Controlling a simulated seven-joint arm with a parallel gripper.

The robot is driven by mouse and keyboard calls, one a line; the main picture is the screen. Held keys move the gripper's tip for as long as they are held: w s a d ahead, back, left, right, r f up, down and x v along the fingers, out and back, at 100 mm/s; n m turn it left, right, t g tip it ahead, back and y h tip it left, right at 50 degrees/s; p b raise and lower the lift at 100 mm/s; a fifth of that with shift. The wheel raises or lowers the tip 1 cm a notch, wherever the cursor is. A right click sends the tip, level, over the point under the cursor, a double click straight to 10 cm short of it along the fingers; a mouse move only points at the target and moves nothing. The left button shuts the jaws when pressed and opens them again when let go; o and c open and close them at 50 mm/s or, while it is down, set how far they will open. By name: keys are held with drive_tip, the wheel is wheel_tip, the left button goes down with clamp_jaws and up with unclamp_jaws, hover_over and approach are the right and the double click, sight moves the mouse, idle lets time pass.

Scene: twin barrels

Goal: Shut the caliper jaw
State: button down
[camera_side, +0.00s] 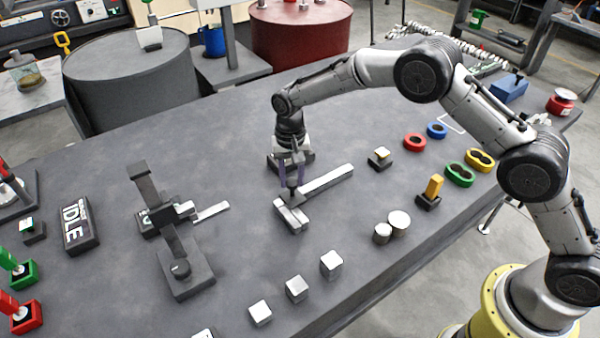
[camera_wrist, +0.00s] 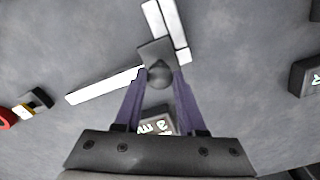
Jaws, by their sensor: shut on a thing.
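The caliper lies flat on the dark table, its pale beam (camera_side: 328,180) running up and right in the side view and down-left in the wrist view (camera_wrist: 105,86). Its two pale jaw bars (camera_side: 292,219) lie side by side at the beam's near end; in the wrist view they (camera_wrist: 167,28) look close together, and I cannot tell if they touch. A dark slider with a rounded knob (camera_wrist: 158,72) sits at the jaw end. My gripper (camera_side: 291,187) points down over the slider, its purple fingers (camera_wrist: 159,78) shut on the knob.
A small display block (camera_wrist: 156,123) stands behind my gripper. Left is a dark clamp-like fixture (camera_side: 172,230) and an IDLE sign (camera_side: 80,224). Metal cubes (camera_side: 297,289) and cylinders (camera_side: 391,227) stand near the front edge. Coloured rings (camera_side: 460,174) and a yellow block (camera_side: 434,186) are right.

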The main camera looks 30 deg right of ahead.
drive_tip(key=shift+a+r, duration=0.1)
drive_tip(key=shift+a, duration=0.25)
drive_tip(key=c, duration=0.7)
unclamp_jaws()
drive_tip(key=shift+c, duration=0.2)
drive_tip(key=shift+o, duration=1.2)
drive_tip(key=shift+d, duration=0.1)
wheel_tip(320, 180, up, 14)
